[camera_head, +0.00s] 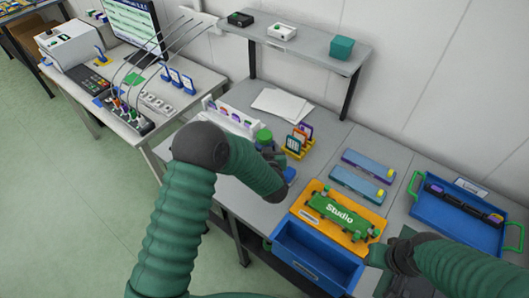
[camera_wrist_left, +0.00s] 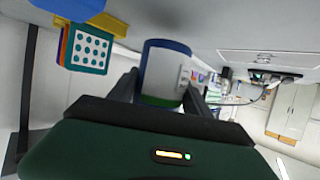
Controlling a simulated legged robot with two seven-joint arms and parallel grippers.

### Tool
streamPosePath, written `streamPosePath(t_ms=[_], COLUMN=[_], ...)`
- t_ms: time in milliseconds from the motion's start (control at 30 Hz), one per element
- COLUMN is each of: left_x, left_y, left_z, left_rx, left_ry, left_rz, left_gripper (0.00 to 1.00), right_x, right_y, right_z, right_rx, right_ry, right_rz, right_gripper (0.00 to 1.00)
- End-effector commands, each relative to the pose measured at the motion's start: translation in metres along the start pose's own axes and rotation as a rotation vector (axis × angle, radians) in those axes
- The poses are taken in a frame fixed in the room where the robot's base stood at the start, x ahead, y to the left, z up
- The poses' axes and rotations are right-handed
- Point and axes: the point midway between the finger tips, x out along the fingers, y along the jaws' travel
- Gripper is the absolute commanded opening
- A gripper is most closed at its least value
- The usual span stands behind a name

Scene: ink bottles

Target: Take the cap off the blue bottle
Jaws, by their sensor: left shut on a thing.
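The blue bottle (camera_head: 289,174) shows only as a small blue patch beside my left wrist in the head view; my arm hides most of it. In the left wrist view the bottle (camera_wrist_left: 163,70) is a pale cylinder with blue bands and a thin green edge. My left gripper (camera_wrist_left: 162,95) is shut on it, one finger on each side. I cannot tell whether a cap is on it. My right gripper (camera_head: 378,256) is low at the right, near the orange tray; its fingers are not clear.
An orange tray (camera_head: 308,197) bears a green Studio block (camera_head: 340,212). A blue drawer bin (camera_head: 315,257) is in front. Blue-grey boxes (camera_head: 368,163) and a blue tray (camera_head: 455,228) lie to the right. A yellow card holder (camera_head: 297,146) and white papers (camera_head: 282,104) are behind.

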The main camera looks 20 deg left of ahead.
Motion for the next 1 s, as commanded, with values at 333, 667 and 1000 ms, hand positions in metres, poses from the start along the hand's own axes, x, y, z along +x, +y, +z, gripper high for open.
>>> streamPosePath(t_ms=[333, 667, 1000], left_x=[-0.076, -0.143, -0.150], left_y=[-0.020, -0.038, -0.041], left_z=[0.021, 0.041, 0.042], left_rx=[0.004, 0.001, 0.000], left_ry=[-0.001, 0.000, 0.001], left_rz=[0.003, 0.001, 0.000], left_gripper=[0.07, 0.07, 0.07], right_x=[0.010, 0.016, 0.016], right_y=[0.000, 0.000, 0.000], right_z=[0.002, 0.004, 0.004], right_rx=[0.000, 0.000, 0.000], right_ry=[0.000, 0.000, 0.000], right_rz=[0.000, 0.000, 0.000], right_gripper=[0.36, 0.36, 0.36])
